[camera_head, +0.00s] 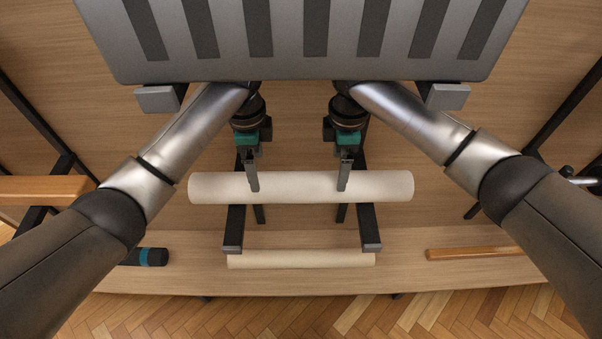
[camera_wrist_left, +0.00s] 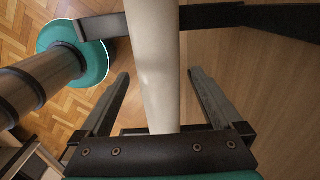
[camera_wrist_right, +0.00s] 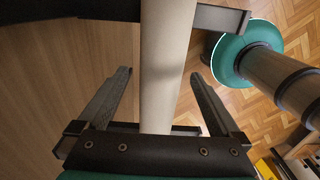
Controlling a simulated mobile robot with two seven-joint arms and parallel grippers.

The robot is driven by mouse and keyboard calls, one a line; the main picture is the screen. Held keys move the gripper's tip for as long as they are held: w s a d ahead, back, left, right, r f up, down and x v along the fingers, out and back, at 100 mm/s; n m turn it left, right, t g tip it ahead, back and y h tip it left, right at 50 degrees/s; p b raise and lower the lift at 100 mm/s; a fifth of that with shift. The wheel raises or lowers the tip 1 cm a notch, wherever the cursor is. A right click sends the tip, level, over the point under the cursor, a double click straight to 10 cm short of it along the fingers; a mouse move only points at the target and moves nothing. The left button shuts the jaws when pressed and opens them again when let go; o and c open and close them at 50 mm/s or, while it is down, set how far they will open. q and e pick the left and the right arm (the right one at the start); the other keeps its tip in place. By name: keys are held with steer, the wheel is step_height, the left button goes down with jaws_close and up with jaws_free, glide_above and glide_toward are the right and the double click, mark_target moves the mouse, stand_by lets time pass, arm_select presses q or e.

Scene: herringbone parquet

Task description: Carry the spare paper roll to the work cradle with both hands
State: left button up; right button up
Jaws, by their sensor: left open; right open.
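The larger cream paper roll (camera_head: 300,187) lies level across a pair of dark support arms with grey end blocks (camera_head: 233,241). My left gripper (camera_head: 252,172) is at the roll left of its middle. Its open fingers stand on either side of the roll (camera_wrist_left: 155,70) in the left wrist view. My right gripper (camera_head: 343,172) is at the roll right of its middle, open in the same way around the roll (camera_wrist_right: 163,70). I cannot tell whether the fingers touch it. Two wider-set grey blocks (camera_head: 160,98) (camera_head: 447,96) on dark bars may belong to the work cradle.
A thinner pale roll (camera_head: 300,259) lies below the supports. A wooden bar (camera_head: 475,253) and a dark cylinder with a teal band (camera_head: 152,257) lie either side.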

mark_target(259, 177)
arm_select(q)
steer(key=shift+s, duration=0.25)
arm_select(e)
steer(key=shift+s, duration=0.25)
arm_select(q)
steer(key=shift+f, duration=3.75)
arm_select(e)
steer(key=shift+f, duration=3.7)
arm_select(q)
steer(key=shift+c, duration=0.2)
arm_select(e)
steer(key=shift+c, duration=0.2)
arm_select(q)
jaws_close()
arm_select(e)
jaws_close()
arm_select(q)
steer(key=shift+w+r, duration=0.1)
steer(key=shift+r, duration=0.05)
arm_select(e)
steer(key=shift+w, duration=0.1)
